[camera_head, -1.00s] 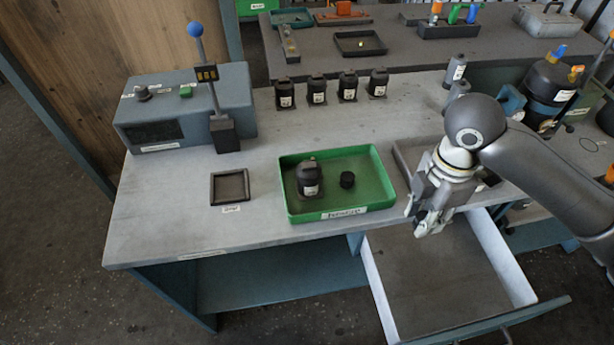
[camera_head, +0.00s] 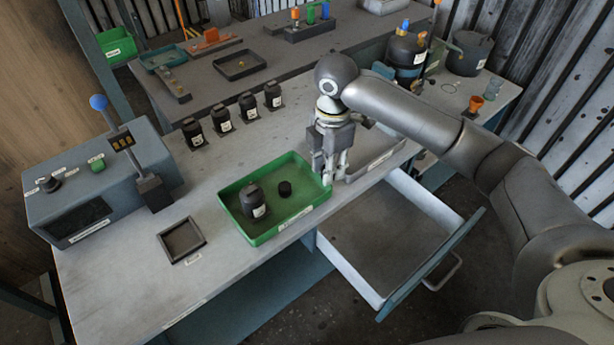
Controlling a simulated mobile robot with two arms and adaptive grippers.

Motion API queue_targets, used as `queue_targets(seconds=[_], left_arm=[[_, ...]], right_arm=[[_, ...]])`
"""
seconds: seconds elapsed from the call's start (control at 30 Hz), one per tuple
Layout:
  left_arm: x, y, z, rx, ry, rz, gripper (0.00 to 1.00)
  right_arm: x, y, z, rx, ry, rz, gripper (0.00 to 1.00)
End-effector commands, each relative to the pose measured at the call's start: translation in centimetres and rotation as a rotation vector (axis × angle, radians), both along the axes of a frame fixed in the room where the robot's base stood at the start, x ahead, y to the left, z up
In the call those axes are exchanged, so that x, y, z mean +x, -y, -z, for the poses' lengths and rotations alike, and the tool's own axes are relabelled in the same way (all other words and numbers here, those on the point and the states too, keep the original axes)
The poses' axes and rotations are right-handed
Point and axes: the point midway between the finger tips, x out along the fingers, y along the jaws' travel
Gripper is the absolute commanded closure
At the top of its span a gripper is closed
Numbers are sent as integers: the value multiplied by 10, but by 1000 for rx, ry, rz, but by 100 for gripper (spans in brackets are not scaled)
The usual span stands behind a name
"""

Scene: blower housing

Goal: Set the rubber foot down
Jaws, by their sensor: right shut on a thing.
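My right gripper (camera_head: 337,176) points down at the right end of the green tray, by the grey tray. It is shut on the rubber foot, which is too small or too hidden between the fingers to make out. The green tray (camera_head: 262,239) holds a black housing (camera_head: 253,202) with a white label and, to its right, a small black round piece (camera_head: 285,188) lying apart from it. My left gripper is not in view.
Several labelled black housings (camera_head: 248,106) stand in a row behind the green tray. A small square dark tray (camera_head: 163,249) and a blue-grey machine (camera_head: 110,192) are at left. The grey tray (camera_head: 378,160) lies right. An open drawer (camera_head: 385,240) juts out in front.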

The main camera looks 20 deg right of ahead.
Motion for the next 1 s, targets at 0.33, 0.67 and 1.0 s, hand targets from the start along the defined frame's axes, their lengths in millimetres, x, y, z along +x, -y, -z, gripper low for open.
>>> queue_targets(seconds=[0.33,0.67,1.0], left_arm=[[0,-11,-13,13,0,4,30],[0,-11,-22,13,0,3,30],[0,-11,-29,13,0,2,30]], right_arm=[[38,-21,47,0,-2,0,88],[48,-26,69,-3,-6,1,88],[49,-26,94,-1,0,-2,88]])
